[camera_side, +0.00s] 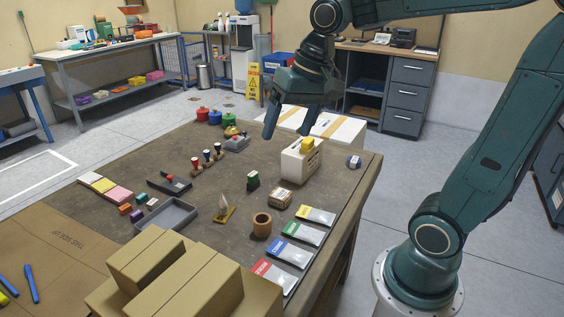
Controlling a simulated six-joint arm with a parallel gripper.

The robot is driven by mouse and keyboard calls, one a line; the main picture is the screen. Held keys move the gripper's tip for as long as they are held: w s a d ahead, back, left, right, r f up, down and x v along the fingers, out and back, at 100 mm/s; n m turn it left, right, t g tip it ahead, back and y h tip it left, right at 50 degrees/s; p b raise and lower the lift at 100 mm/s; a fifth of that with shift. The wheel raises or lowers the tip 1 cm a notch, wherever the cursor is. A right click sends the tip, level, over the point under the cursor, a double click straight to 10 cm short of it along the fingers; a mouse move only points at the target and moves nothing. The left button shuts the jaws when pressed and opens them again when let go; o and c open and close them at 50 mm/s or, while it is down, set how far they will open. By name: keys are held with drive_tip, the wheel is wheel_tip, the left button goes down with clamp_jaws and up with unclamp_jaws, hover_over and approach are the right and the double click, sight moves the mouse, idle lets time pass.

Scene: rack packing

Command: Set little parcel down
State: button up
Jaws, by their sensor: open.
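A small brown box with a pale top (279,198), which looks like the little parcel, sits on the brown table (225,170), right of its middle. My gripper (289,135) is open, its fingers pointing down. It is above and behind the parcel in the picture, close to a cream box-like holder (300,164) with a yellow piece (307,144) at its top. I cannot tell exactly how far the fingers are from the holder.
A wooden cup (262,225) and a dark green block (253,180) stand near the parcel. Several labelled packets (300,233) line the table's right edge. Large cardboard boxes (185,285) fill the front. A grey tray (166,215) lies at left; a white box (345,128) is behind.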

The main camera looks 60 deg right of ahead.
drive_tip(key=s+a+f+n+t+h, duration=0.1)
drive_tip(key=s+n, duration=0.4)
drive_tip(key=s, duration=0.7)
drive_tip(key=shift+a+f+t, duration=0.5)
drive_tip(key=shift+t, duration=0.1)
